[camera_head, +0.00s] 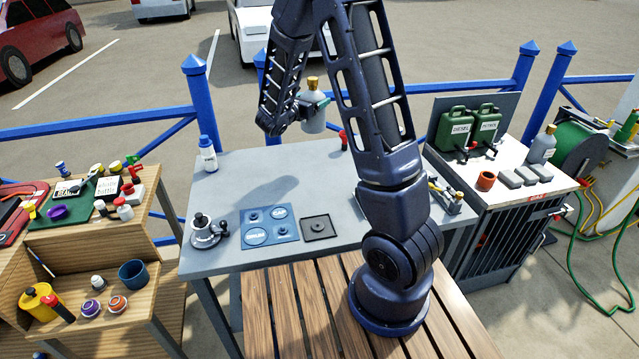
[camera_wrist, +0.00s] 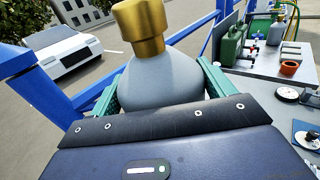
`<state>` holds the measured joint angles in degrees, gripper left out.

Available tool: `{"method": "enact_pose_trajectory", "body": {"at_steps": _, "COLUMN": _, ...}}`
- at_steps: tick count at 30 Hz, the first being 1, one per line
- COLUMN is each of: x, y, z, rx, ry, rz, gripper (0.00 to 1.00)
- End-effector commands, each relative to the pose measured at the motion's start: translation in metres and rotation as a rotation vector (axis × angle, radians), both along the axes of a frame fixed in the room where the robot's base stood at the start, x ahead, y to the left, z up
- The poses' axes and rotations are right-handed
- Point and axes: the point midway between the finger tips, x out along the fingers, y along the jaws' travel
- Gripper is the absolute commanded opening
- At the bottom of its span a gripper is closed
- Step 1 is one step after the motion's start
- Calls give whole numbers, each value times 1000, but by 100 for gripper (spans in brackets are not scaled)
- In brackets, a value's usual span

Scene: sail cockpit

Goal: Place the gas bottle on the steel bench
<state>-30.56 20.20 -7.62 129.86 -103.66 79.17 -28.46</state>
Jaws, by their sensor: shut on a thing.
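The gas bottle is grey with a brass top; in the head view the gas bottle (camera_head: 314,118) is held upright above the back part of the grey bench. In the wrist view the gas bottle (camera_wrist: 165,80) fills the middle, between the green fingers. My gripper (camera_head: 312,104) is shut on it, and my gripper (camera_wrist: 160,92) also shows in the wrist view. The grey steel bench (camera_head: 240,178) stands below, with a shadow on its top. Part of the bench is hidden behind my arm.
On the bench are a white-blue bottle (camera_head: 207,153), a valve-like fitting (camera_head: 205,232), a blue mat (camera_head: 268,226) and a black square plate (camera_head: 318,228). A side cabinet carries green canisters (camera_head: 453,130) and another grey bottle (camera_head: 542,145). The bench's middle left is clear. Blue railing (camera_head: 130,118) runs behind.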

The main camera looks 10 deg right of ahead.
Motion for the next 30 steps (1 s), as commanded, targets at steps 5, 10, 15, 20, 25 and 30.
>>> {"method": "enact_pose_trajectory", "body": {"at_steps": 5, "x": -44, "y": 16, "z": 21, "rx": 1, "ry": -3, "rz": -139, "gripper": 23}}
{"method": "enact_pose_trajectory", "body": {"at_steps": 10, "x": -81, "y": 26, "z": 31, "rx": 1, "ry": -1, "rz": -245, "gripper": 23}}
{"method": "enact_pose_trajectory", "body": {"at_steps": 15, "x": -100, "y": 31, "z": 35, "rx": -1, "ry": -1, "rz": -300, "gripper": 23}}
{"method": "enact_pose_trajectory", "body": {"at_steps": 20, "x": -106, "y": 32, "z": 25, "rx": -3, "ry": 3, "rz": -315, "gripper": 23}}
{"method": "enact_pose_trajectory", "body": {"at_steps": 25, "x": -105, "y": 32, "z": -3, "rx": -5, "ry": 2, "rz": -315, "gripper": 23}}
{"method": "enact_pose_trajectory", "body": {"at_steps": 30, "x": -105, "y": 32, "z": -32, "rx": -4, "ry": 1, "rz": -313, "gripper": 23}}
